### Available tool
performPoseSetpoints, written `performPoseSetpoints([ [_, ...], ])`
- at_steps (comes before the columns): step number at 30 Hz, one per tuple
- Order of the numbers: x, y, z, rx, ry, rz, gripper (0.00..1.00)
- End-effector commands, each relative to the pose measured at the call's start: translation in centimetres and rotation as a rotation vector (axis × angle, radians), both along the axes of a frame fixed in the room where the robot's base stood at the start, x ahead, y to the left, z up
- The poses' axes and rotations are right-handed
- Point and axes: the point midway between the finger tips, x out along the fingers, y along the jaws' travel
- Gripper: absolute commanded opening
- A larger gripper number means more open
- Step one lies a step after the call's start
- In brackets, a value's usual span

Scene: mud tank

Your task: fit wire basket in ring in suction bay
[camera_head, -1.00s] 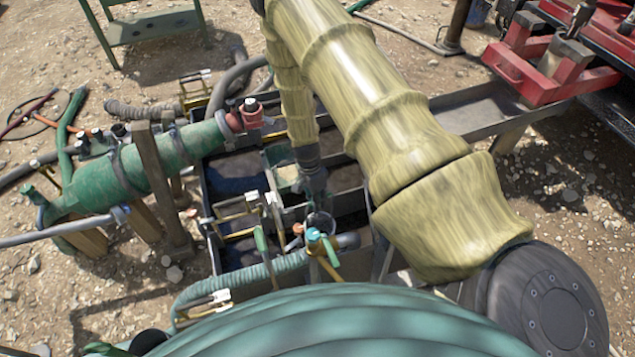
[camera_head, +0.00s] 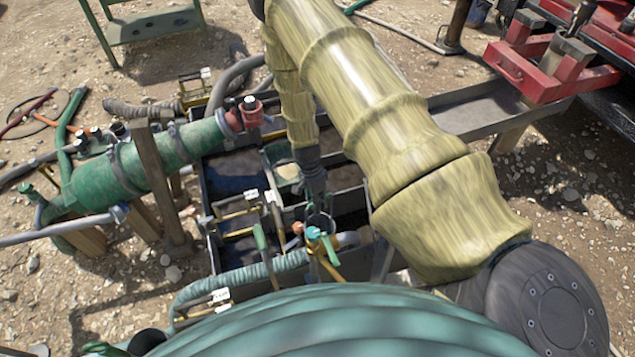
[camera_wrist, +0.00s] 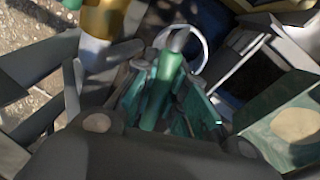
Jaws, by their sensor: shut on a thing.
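My gripper (camera_head: 317,200) points down into the open tank, near a small round grey rim (camera_head: 321,222) that I take for the wire basket or the ring; I cannot tell which. In the wrist view, a pale thin ring (camera_wrist: 204,48) stands beyond my gripper (camera_wrist: 168,140), partly hidden by an upright green tapered piece (camera_wrist: 163,88). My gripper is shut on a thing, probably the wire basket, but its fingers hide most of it. Whether the basket is inside or above the ring is not clear.
A teal and yellow valve (camera_head: 322,240) stands just in front of my gripper. A ribbed hose (camera_head: 250,271) runs along the tank's near side. Tank walls (camera_head: 206,185) surround the bay closely. A green cylinder (camera_head: 145,165) lies left, and a metal trough (camera_head: 480,110) extends right.

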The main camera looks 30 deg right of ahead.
Motion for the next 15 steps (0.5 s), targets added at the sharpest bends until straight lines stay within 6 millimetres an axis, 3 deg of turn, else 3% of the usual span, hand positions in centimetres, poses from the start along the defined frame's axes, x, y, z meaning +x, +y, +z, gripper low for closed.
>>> performPoseSetpoints([
  [15, 0.02, -0.01, -0.41, 0.0, 0.0, 0.0, 0.0],
])
